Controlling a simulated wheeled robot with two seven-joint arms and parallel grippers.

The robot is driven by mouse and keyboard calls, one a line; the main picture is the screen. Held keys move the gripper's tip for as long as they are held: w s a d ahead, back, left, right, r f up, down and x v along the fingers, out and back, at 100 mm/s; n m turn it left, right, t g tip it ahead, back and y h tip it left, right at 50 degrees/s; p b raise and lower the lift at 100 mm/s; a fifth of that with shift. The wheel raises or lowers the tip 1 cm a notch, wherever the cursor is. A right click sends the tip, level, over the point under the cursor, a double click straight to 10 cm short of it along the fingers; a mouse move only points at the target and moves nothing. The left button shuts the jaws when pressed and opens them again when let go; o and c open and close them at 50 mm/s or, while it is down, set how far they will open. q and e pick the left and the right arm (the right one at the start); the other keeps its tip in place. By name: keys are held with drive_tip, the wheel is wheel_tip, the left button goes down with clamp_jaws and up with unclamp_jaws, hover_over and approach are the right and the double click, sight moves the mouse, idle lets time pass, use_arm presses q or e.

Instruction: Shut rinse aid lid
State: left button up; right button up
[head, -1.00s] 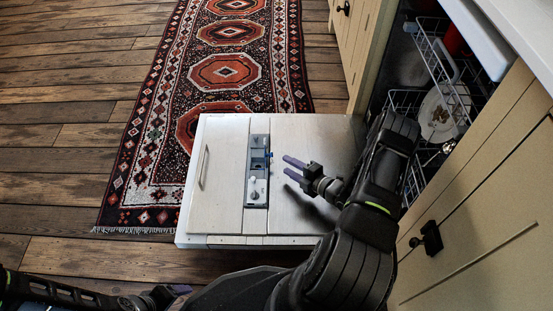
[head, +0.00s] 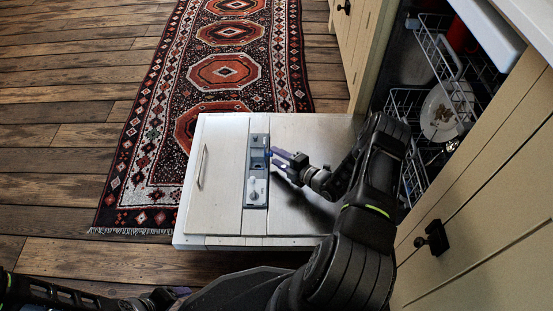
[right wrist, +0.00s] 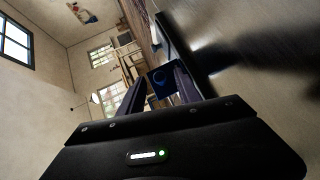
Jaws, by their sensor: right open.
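The rinse aid lid (head: 268,153) is a small blue flap at the right edge of the grey dispenser panel (head: 261,203) on the lowered dishwasher door. In the right wrist view the lid (right wrist: 158,80) stands raised, its square face with a round ring showing between my fingers. My right gripper (head: 276,157) is open, with its purple fingertips right at the lid. I cannot tell whether they touch it. My left gripper (head: 170,296) is at the bottom left edge, partly visible, away from the door.
The open dishwasher door (head: 222,220) lies flat, with a handle (head: 201,167) on its left part. Dish racks (head: 408,103) with a plate (head: 440,112) stand inside at right. Cabinet fronts (head: 480,215) border the right side. A patterned rug (head: 225,70) lies beyond the door.

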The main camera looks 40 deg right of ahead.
drive_tip(key=shift+w+a+f, duration=0.1)
drive_tip(key=shift+w, duration=0.3)
drive_tip(key=shift+c, duration=0.4)
clamp_jaws()
